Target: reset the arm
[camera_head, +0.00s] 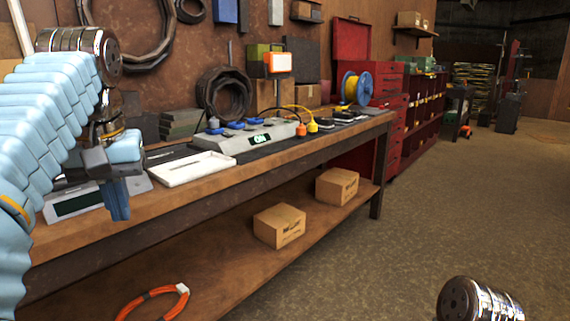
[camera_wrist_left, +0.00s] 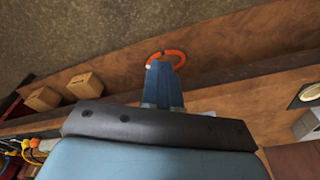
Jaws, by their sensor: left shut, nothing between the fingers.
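My left arm comes in from the left of the head view in a light blue sleeve. My left gripper (camera_head: 119,207) hangs pointing down in front of the workbench (camera_head: 235,171), with its blue fingers together and nothing between them. In the left wrist view the shut blue fingers (camera_wrist_left: 162,80) point toward the bench's lower shelf, with the orange cable coil (camera_wrist_left: 178,57) beyond their tips. My right gripper is not in view; a shiny metal part at the bottom right of the head view seems to be mine.
On the bench are a white tray (camera_head: 193,168), a grey charger-like unit (camera_head: 242,139) and a flat device (camera_head: 72,204) close behind my left gripper. The lower shelf holds two cardboard boxes (camera_head: 279,226) and the orange coil (camera_head: 160,303). The floor (camera_head: 440,205) to the right is clear.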

